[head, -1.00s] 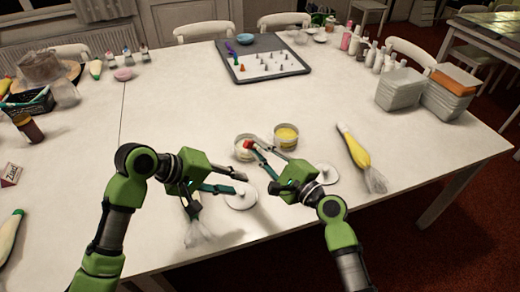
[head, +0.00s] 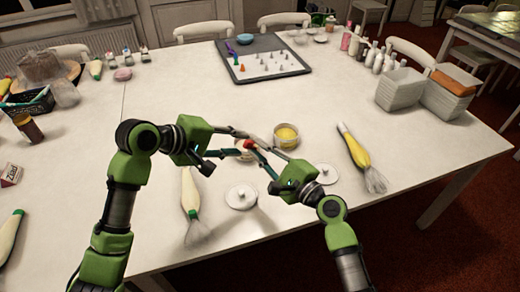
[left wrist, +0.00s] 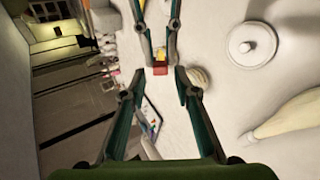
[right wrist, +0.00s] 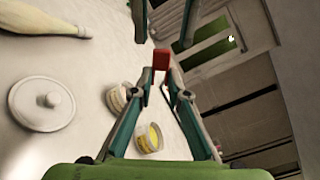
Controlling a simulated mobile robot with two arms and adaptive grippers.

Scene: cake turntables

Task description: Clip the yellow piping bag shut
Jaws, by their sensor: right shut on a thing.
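The yellow piping bag (head: 357,152) lies on the table to the right in the head view, its crumpled clear end toward the table's near edge. My right gripper (right wrist: 161,75) is shut on a small red clip (right wrist: 161,60), held up over the middle of the table; the clip also shows in the left wrist view (left wrist: 159,71). My left gripper (left wrist: 152,82) is open and empty, facing the right one. Its fingers point toward the clip without visibly holding it. In the head view the fingers of both grippers overlap near the clip (head: 248,144).
White lids (head: 241,198) (head: 327,175) and a pale piping bag (head: 190,195) lie nearby. A tray (head: 268,66) with nozzles is farther back. The table's middle left is clear.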

